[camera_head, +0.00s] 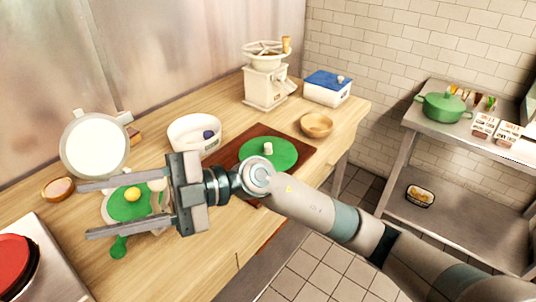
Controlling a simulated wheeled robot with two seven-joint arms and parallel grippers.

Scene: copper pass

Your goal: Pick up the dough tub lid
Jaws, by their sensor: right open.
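Two things look like lids, and I cannot tell for sure which is the dough tub lid. A flat green disc (283,156) with a pale upright knob lies on a brown board. A blue lid (325,79) with a small knob sits on a white box-shaped tub (326,97) at the back. My right gripper (84,210) is open and empty, with its fingers pointing left. It is apart from both, left of the green disc and far from the blue lid. My left gripper is not in view.
An open white tub (184,137), a mill (266,84) and a wooden bowl (316,124) stand on the counter. A red-topped device (13,258) is at lower left. A steel shelf (410,119) holds a green pot (441,108).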

